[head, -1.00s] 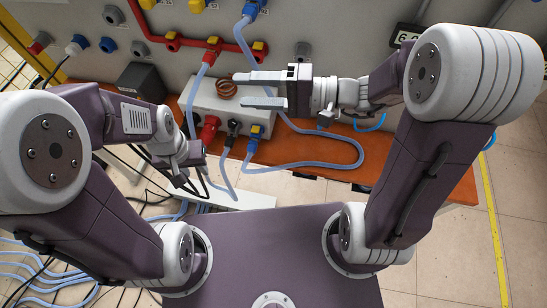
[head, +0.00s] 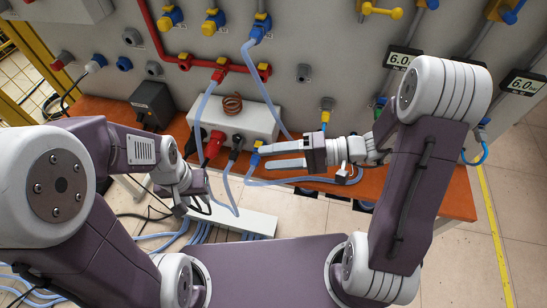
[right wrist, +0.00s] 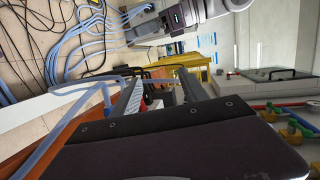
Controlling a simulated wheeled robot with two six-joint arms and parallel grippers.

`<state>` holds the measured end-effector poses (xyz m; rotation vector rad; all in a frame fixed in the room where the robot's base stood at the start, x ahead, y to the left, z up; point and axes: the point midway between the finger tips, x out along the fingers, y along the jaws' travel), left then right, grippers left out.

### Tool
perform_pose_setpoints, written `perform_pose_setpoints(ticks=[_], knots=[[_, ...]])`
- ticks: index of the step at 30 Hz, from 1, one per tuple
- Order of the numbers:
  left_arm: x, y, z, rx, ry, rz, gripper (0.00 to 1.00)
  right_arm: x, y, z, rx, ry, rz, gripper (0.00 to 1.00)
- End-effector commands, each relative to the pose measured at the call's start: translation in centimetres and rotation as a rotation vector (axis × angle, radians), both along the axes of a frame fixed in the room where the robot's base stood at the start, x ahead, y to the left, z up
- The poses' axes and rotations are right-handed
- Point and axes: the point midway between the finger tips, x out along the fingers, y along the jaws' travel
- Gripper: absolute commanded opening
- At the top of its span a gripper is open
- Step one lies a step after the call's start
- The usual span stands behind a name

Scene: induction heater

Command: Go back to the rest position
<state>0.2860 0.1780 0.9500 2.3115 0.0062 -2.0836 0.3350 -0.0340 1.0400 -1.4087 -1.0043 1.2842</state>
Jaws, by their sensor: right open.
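My right gripper (head: 265,157) is open and empty in the head view. It points left, in front of the heater box and close to its plugs. The right wrist view shows its two grey fingers (right wrist: 162,78) apart with nothing held between. The white induction heater box (head: 258,122) stands on the orange bench, with a copper coil (head: 232,105) on top. The coil is clear of both grippers. My left gripper (head: 200,202) is low at the left, in front of the bench. Its fingers are small and dark, and I cannot tell their opening.
The orange bench (head: 455,195) runs along the grey wall panel (head: 330,45) with its sockets and plugs. Blue hoses (head: 228,190) loop in front of the box. A black box (head: 153,103) stands at the left. Floor tiles (head: 510,235) at the right are clear.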

Motion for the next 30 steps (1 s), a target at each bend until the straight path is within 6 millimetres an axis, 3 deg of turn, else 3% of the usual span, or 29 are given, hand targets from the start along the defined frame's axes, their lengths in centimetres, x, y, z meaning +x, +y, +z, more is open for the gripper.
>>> perform_pose_setpoints(ticks=[12,15,17,19,21,23,24,27,30], knots=[[0.0,0.0,0.0,0.000,0.000,0.000,0.36,0.0,0.1,0.0,0.000,0.000,0.001,0.52],[0.0,0.0,0.0,0.000,0.000,0.000,0.36,-0.6,1.4,1.0,-0.012,-0.042,0.054,0.52],[0.0,0.0,0.0,0.000,0.000,0.000,0.36,-2.4,2.9,2.3,-0.037,-0.101,0.141,0.52],[0.0,0.0,0.0,0.000,0.000,0.000,0.36,-6.8,3.5,1.4,-0.165,-0.140,0.328,0.52],[0.0,0.0,0.0,0.000,0.000,0.000,0.36,-10.9,1.6,-1.5,-0.399,-0.104,0.485,0.52],[0.0,0.0,0.0,0.000,0.000,0.000,0.36,-12.6,-1.6,-4.4,-0.641,-0.064,0.546,0.52],[0.0,0.0,0.0,0.000,0.000,0.000,0.36,-12.6,-4.2,-6.0,-0.806,-0.051,0.545,0.52],[0.0,0.0,0.0,0.000,0.000,0.000,0.36,-10.1,-10.5,-8.3,-1.156,-0.055,0.412,0.52],[0.0,0.0,0.0,0.000,0.000,0.000,0.36,-7.0,-13.7,-9.1,-1.315,-0.055,0.221,0.52]])
